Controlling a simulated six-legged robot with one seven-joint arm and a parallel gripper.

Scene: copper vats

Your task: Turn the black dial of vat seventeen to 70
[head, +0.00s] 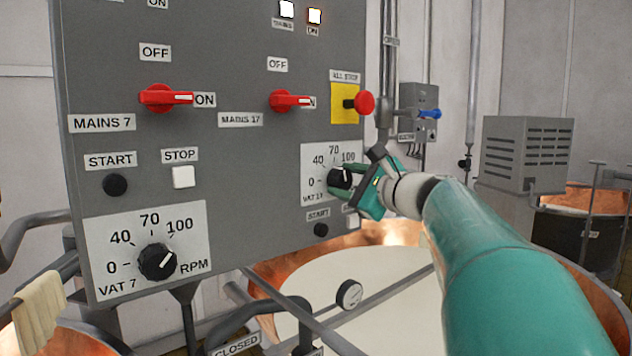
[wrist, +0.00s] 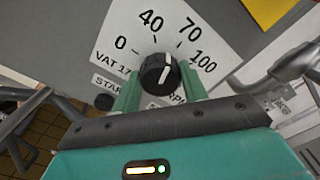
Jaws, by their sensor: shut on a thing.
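The black dial of vat seventeen (head: 340,177) sits on a white scale plate marked 0, 40, 70 and 100. My gripper (head: 362,188) reaches it from the right and hides part of it in the head view. In the wrist view, the dial (wrist: 157,73) stands between the two green fingers of my gripper (wrist: 160,88), which is shut on it. The dial's white line runs nearly upright across its face there. I cannot tell exactly which mark it points to. The scale plate (wrist: 110,47) shows the numbers clearly.
The vat 7 dial (head: 157,262) is at the lower left of the grey panel (head: 235,180). Red mains switches (head: 165,97) and a red stop button (head: 364,103) on a yellow plate are above. A start button (head: 320,230) is just below the held dial. Pipes stand close by.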

